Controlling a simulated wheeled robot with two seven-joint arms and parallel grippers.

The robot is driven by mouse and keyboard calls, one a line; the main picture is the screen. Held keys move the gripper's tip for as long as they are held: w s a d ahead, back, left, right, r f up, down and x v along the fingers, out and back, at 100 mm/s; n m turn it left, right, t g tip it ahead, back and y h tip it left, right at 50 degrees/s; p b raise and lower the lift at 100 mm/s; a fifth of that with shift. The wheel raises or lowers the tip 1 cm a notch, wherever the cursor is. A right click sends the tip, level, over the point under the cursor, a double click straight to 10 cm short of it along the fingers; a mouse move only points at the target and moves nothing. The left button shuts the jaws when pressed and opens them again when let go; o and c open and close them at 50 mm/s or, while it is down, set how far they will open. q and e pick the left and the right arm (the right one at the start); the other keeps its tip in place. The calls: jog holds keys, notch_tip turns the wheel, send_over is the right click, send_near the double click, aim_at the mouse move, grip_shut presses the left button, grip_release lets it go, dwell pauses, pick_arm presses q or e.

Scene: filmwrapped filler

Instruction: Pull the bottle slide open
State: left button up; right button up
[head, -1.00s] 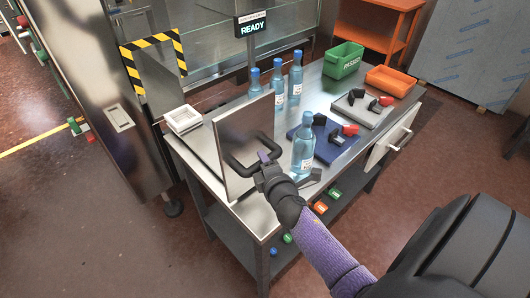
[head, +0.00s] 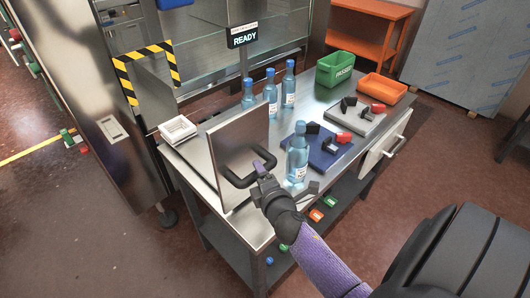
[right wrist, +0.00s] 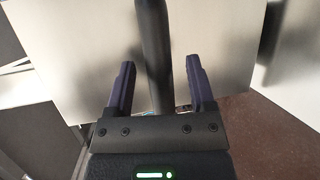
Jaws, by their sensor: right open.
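The bottle slide appears as an upright metal panel (head: 237,132) with a black handle (head: 236,183), at the left end of the steel table. My right gripper (head: 261,169) is at the right part of the handle in the head view. In the right wrist view my right gripper (right wrist: 160,72) is open, its two dark fingers on either side of the black handle bar (right wrist: 153,45), with gaps to both. A blue bottle (head: 298,158) stands right of the panel, and several more, such as this one (head: 270,95), stand behind it. My left gripper is not in view.
On the steel table are a white tray (head: 178,130), a blue pad (head: 322,160) and a grey pad (head: 362,120) with black and red parts, a green bin (head: 335,72) and an orange tray (head: 383,88). A READY sign (head: 243,38) stands behind.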

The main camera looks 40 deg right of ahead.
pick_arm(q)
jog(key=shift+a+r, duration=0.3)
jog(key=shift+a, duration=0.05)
pick_arm(e)
jog(key=v, duration=0.8)
jog(key=shift+s+a, duration=0.15)
jog(key=shift+s, duration=0.15)
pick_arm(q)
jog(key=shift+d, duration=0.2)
